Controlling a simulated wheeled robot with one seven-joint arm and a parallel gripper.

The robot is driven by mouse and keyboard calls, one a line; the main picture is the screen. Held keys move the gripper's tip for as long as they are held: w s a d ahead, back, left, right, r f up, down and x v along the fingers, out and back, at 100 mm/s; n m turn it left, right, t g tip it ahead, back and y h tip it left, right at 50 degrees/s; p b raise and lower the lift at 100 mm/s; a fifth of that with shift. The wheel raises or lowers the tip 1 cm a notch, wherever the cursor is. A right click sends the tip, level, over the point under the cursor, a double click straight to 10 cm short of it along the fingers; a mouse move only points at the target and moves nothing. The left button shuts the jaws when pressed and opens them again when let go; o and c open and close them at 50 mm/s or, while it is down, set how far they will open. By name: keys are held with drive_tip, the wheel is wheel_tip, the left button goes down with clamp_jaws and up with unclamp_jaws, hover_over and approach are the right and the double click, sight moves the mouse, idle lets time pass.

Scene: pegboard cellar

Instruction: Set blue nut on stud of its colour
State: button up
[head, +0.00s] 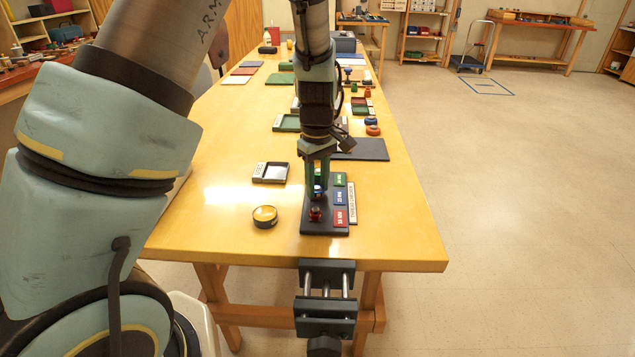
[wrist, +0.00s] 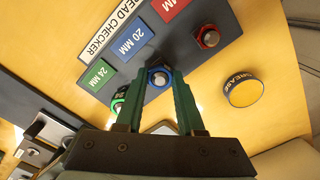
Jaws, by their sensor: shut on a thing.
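The blue nut (wrist: 159,77) is between the two fingertips of my gripper (wrist: 166,76), which is shut on it. It also shows in the head view (head: 317,191) below my gripper (head: 318,182). A pale round centre shows inside the nut, lined up with the blue stud's place beside the blue 20 MM label (wrist: 130,39). I cannot tell how far down the stud the nut sits. The dark thread checker board (head: 312,229) lies near the table's front end.
A yellow-topped grease tin (head: 265,216) stands left of the board. A small grey tray (head: 270,172) lies behind it. A vise (head: 326,300) is fixed to the front edge.

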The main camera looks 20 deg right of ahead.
idle(0.3)
drive_tip(key=o, duration=1.5)
drive_tip(key=shift+r+p, duration=3.6)
drive_tip(key=shift+r, duration=0.4)
drive_tip(key=shift+a, duration=0.1)
drive_tip(key=s+a+r+m, duration=0.1)
drive_tip(key=a+r, duration=0.1)
drive_tip(key=a, duration=0.8)
drive_tip(key=s+a+r+m+t, duration=0.1)
drive_tip(key=a+r+m, duration=0.1)
drive_tip(key=a, duration=0.8)
drive_tip(key=s+a+r+m, duration=0.1)
drive_tip(key=a+r, duration=0.3)
drive_tip(key=a, duration=0.6)
drive_tip(key=shift+s+r+m+t, duration=0.2)
drive_tip(key=shift+s+m+t, duration=0.1)
drive_tip(key=shift+s+m, duration=0.15)
